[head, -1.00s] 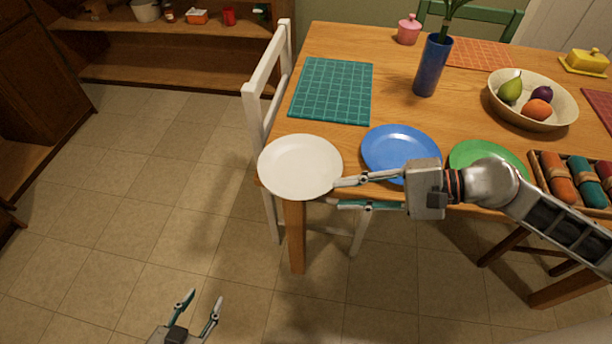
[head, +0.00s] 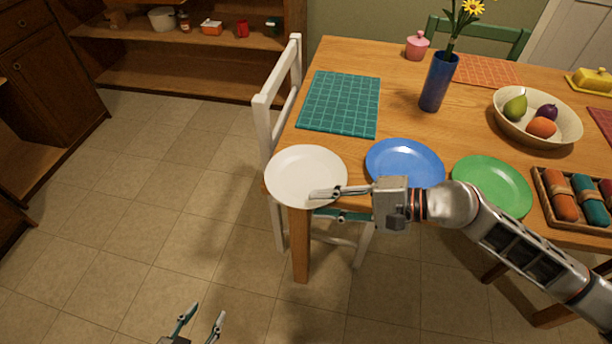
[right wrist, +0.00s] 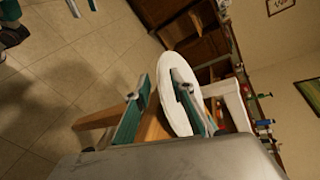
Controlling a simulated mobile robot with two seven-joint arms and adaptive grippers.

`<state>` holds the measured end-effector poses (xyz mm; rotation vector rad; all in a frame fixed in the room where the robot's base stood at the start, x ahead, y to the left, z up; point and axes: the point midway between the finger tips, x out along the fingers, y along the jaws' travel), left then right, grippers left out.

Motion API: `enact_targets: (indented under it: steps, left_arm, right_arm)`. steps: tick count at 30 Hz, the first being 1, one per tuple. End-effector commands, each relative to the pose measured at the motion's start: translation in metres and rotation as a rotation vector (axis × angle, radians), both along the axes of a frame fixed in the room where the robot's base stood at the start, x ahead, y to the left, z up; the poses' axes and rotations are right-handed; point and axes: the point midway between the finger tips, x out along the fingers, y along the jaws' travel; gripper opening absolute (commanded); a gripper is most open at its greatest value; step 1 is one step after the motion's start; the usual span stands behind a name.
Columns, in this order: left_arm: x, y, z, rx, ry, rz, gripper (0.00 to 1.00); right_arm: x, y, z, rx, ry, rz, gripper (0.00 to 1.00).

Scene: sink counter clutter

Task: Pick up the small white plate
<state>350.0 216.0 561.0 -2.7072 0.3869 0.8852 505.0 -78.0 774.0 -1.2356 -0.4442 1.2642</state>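The small white plate (head: 300,172) lies at the table's near left corner, its front edge reaching past the tabletop. In the right wrist view the plate (right wrist: 172,70) is seen at a steep slant. My right gripper (head: 322,203) is open at the plate's front right rim. One finger is above the plate and the other is lower, below the rim. The right wrist view shows the fingers (right wrist: 158,88) apart on either side of the rim; contact cannot be told. My left gripper (head: 206,312) is open and empty, low over the floor at the bottom.
A blue plate (head: 404,160) lies close to the right of the white plate, then a green plate (head: 492,184). A teal mat (head: 340,102) lies behind. A white chair (head: 275,120) stands against the table's left side. The floor at left is free.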

Motion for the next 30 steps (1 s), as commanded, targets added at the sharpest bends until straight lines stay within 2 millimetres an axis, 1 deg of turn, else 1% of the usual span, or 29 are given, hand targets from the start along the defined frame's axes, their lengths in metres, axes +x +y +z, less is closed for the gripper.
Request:
enact_targets:
  steps: [5,6,8,9,23,26,30]
  left_arm:
    - [0.003,-0.001,0.002,-0.004,-0.006,0.004,0.4]
    - [0.004,-0.001,0.003,-0.005,-0.008,0.004,0.4]
    - [0.005,-0.001,0.005,-0.006,-0.012,0.004,0.4]
    - [0.006,-0.001,0.005,-0.006,-0.013,0.004,0.4]
    - [0.009,-0.001,0.01,-0.006,-0.022,0.002,0.4]
    - [0.01,-0.001,0.012,-0.005,-0.026,0.001,0.4]
    - [0.011,-0.001,0.014,-0.004,-0.027,0.001,0.4]
  right_arm:
    - [0.0,0.0,0.0,-0.001,0.0,0.0,0.23]
    - [0.0,0.0,0.0,0.0,0.001,0.0,0.21]
    - [0.0,0.0,0.0,0.0,0.001,0.0,0.05]
    - [0.0,0.0,0.0,0.0,0.001,0.0,0.0]
    - [0.001,0.0,0.004,0.001,-0.004,0.0,0.0]
    - [0.001,0.0,0.011,0.0,-0.005,0.0,0.0]
    - [0.001,0.0,0.029,-0.001,-0.009,0.001,0.0]
